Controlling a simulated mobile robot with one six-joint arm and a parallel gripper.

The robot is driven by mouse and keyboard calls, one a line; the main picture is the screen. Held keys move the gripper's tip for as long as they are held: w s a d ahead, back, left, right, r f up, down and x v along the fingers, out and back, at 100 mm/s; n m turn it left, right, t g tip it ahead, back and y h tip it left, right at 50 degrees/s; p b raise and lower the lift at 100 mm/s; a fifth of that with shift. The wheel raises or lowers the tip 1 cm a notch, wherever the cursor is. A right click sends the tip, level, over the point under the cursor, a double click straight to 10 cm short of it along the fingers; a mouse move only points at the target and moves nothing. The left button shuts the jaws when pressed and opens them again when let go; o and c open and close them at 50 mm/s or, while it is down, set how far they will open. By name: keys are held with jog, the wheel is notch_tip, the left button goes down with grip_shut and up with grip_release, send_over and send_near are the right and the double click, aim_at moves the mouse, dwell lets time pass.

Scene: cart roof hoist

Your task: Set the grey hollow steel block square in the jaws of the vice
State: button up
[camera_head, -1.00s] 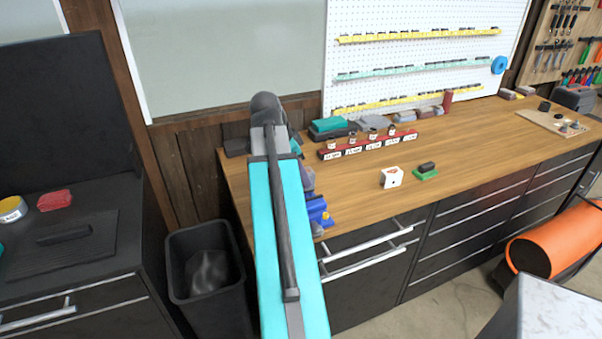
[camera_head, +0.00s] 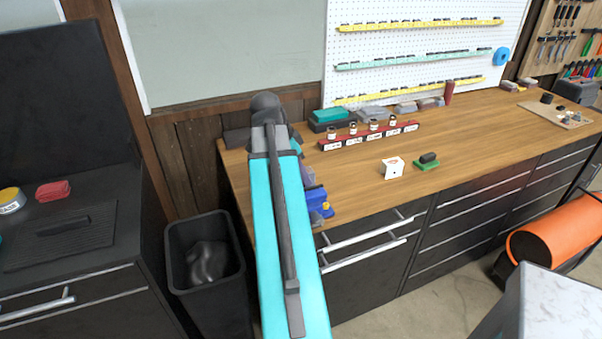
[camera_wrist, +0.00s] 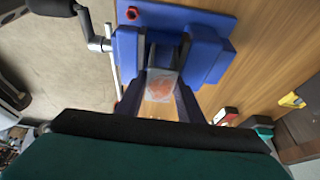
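The blue vice (camera_head: 318,202) is at the left front edge of the wooden bench, partly hidden behind my arm. In the wrist view the vice (camera_wrist: 213,55) is seen close up, with a gap between its two jaws. The grey block (camera_wrist: 162,86), with a reddish-orange patch on its near face, is between the tips of my gripper (camera_wrist: 161,92). The fingers appear closed on its sides. The block lines up with the jaw gap; whether it touches the jaws or sits down between them I cannot tell. In the head view my arm hides gripper and block.
A white block (camera_head: 392,169) and a green piece with a dark top (camera_head: 427,161) stand on the bench right of the vice. A red labelled rack (camera_head: 368,135) is behind them. The vice's handle (camera_wrist: 100,44) sticks out left in the wrist view. A black bin (camera_head: 205,270) stands below.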

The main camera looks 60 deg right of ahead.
jog(key=o, duration=0.4)
jog(key=shift+r, duration=0.15)
jog(key=shift+b+v, duration=1.65)
jog(key=shift+v, duration=5.15)
jog(key=shift+d+r, duration=0.1)
